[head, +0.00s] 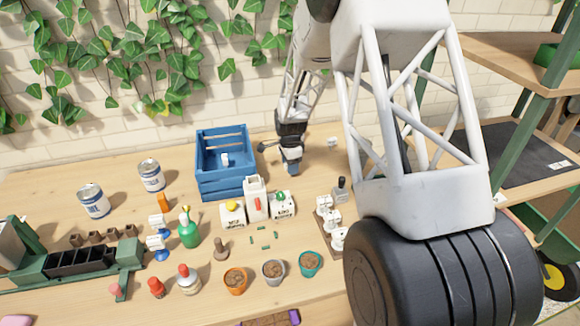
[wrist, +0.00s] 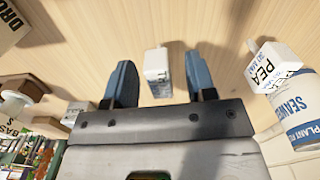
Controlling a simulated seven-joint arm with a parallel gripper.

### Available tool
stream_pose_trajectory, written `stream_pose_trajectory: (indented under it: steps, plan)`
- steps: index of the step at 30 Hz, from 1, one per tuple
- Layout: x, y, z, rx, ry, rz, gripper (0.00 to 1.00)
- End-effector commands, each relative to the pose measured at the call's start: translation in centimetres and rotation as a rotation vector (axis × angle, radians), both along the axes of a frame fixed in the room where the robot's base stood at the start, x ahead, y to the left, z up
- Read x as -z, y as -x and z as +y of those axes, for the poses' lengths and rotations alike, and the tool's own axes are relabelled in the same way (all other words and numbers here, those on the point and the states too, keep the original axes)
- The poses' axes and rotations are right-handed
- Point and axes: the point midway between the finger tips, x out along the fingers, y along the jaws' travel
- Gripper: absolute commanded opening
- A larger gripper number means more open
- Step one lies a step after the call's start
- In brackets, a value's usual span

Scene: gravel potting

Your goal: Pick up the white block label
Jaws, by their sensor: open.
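A small white block (wrist: 157,72) with faint printing on one face shows in the wrist view, between my gripper's two blue fingers (wrist: 160,61). There is a gap on both sides of it, and I cannot tell how far beyond the fingertips it lies. My gripper is open and empty. In the head view my gripper (head: 292,167) hangs low over the table, just right of the blue crate. The block between the fingers is not clearly visible there. A small white block (head: 332,142) lies to the right of the gripper in the head view.
The blue crate (head: 222,187) stands close to my gripper's left. A white jug (head: 257,205) and two white bags stand in front. Pots (head: 273,272) and a tray of white pieces lie nearer. In the wrist view a "PEA" block (wrist: 268,65) and a can (wrist: 296,105) are at right.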

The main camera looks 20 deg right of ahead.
Motion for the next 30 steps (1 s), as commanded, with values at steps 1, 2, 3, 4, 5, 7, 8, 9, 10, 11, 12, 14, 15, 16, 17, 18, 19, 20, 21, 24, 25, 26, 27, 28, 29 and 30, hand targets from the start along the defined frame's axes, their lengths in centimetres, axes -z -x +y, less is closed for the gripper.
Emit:
stream_pose_trajectory:
  steps: [1, 2, 3, 4, 5, 7, 8, 9, 10, 11, 12, 14, 15, 16, 17, 18, 19, 20, 21, 24, 25, 26, 27, 28, 29, 30]
  plan:
    - [0.0, 0.0, 0.0, 0.000, 0.000, 0.000, 0.51]
    - [0.0, 0.0, 0.0, 0.000, 0.000, 0.000, 0.51]
    - [0.0, 0.0, 0.0, 0.000, 0.000, 0.000, 0.45]
    - [0.0, 0.0, 0.0, 0.000, 0.000, 0.000, 0.40]
    - [0.0, 0.0, 0.0, 0.000, 0.000, 0.000, 0.36]
    - [0.0, 0.0, 0.0, 0.000, 0.000, 0.000, 0.25]
    - [0.0, 0.0, 0.0, 0.000, 0.000, 0.000, 0.20]
    - [0.0, 0.0, 0.0, 0.000, 0.000, 0.000, 0.14]
    - [0.0, 0.0, 0.0, 0.000, 0.000, 0.000, 0.10]
    - [0.0, 0.0, 0.0, 0.000, 0.000, 0.000, 0.05]
    - [0.0, 0.0, 0.0, 0.000, 0.000, 0.000, 0.00]
    - [0.0, 0.0, 0.0, 0.000, 0.000, 0.000, 0.00]
    - [0.0, 0.0, 0.0, 0.000, 0.000, 0.000, 0.00]
    - [0.0, 0.0, 0.0, 0.000, 0.000, 0.000, 0.00]
    - [0.0, 0.0, 0.0, 0.000, 0.000, 0.000, 0.00]
    - [0.0, 0.0, 0.0, 0.000, 0.000, 0.000, 0.00]
    - [0.0, 0.0, 0.0, 0.000, 0.000, 0.000, 0.00]
    - [-0.1, 0.0, 0.0, 0.000, 0.000, 0.000, 0.00]
    - [-0.1, 0.0, 0.0, 0.000, 0.000, 0.000, 0.00]
    - [-0.4, 0.0, 0.0, 0.000, 0.000, -0.001, 0.00]
    - [-0.5, 0.0, 0.0, 0.000, 0.000, -0.001, 0.00]
    - [-0.7, 0.0, 0.0, 0.000, 0.000, -0.002, 0.00]
    - [-0.9, 0.0, 0.0, 0.000, 0.000, -0.002, 0.00]
    - [-1.1, -0.1, 0.0, 0.000, 0.000, -0.002, 0.00]
    - [-1.4, -0.1, 0.0, 0.000, 0.000, -0.003, 0.00]
    - [-1.8, -0.1, 0.0, 0.000, 0.000, -0.003, 0.00]
